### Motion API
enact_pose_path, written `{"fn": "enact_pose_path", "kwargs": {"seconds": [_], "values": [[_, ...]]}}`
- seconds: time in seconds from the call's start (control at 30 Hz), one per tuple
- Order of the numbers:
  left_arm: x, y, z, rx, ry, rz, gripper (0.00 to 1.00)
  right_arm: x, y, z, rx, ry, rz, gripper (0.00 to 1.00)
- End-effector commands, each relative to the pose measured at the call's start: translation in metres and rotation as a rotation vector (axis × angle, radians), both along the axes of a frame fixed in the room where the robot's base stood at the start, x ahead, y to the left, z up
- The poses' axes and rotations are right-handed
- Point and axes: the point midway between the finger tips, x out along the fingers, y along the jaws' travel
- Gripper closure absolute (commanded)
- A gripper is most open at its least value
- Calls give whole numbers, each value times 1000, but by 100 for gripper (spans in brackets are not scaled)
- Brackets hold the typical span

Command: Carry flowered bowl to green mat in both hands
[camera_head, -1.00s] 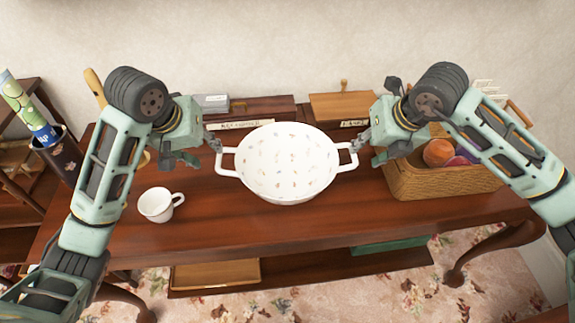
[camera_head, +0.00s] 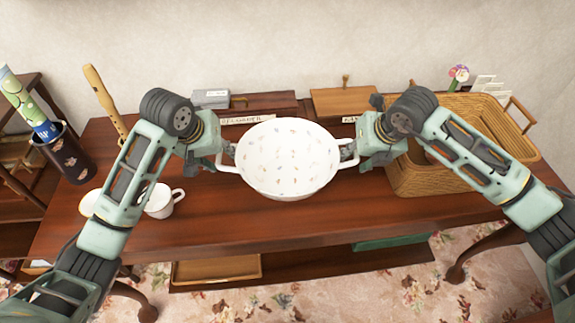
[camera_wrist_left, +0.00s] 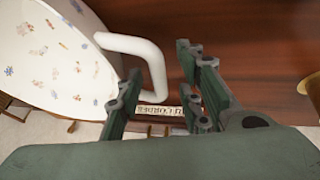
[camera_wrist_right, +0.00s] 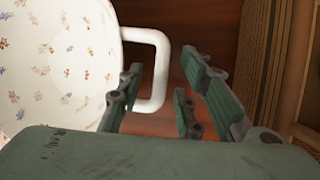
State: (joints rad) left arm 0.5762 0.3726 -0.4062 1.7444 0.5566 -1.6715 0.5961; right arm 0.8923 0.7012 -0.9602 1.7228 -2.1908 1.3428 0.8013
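The flowered bowl (camera_head: 287,160) is white with small flower prints and two looped side handles. It is over the middle of the brown table (camera_head: 250,225). My left gripper (camera_head: 228,152) is at its left handle; in the left wrist view the fingers (camera_wrist_left: 160,95) are apart, with the handle (camera_wrist_left: 155,65) reaching between them. My right gripper (camera_head: 350,150) is at its right handle; in the right wrist view the fingers (camera_wrist_right: 165,95) are apart with the handle (camera_wrist_right: 160,70) between them. A flat green thing (camera_head: 392,241) shows on the lower shelf; I cannot tell whether it is the mat.
A wicker basket (camera_head: 410,181) stands right of the bowl, close to my right arm. A white cup (camera_head: 160,202) stands at left, near my left arm. Wooden boxes (camera_head: 345,101) line the back by the wall. The table front below the bowl is clear.

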Motion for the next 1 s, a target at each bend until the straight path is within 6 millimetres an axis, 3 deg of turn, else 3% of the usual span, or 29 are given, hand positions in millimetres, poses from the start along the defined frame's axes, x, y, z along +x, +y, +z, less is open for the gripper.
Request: {"fn": "enact_pose_path", "kwargs": {"seconds": [0.1, 0.47, 1.0], "values": [[0, 0, 0, 0, 0, 0, 68, 0, 0, 0, 0, 0, 0, 69], [0, 0, 0, 0, 0, 0, 99, 0, 0, 0, 0, 0, 0, 100], [0, 0, 1, -1, 0, -1, 100, 0, 0, 1, -1, 0, 2, 100]]}}
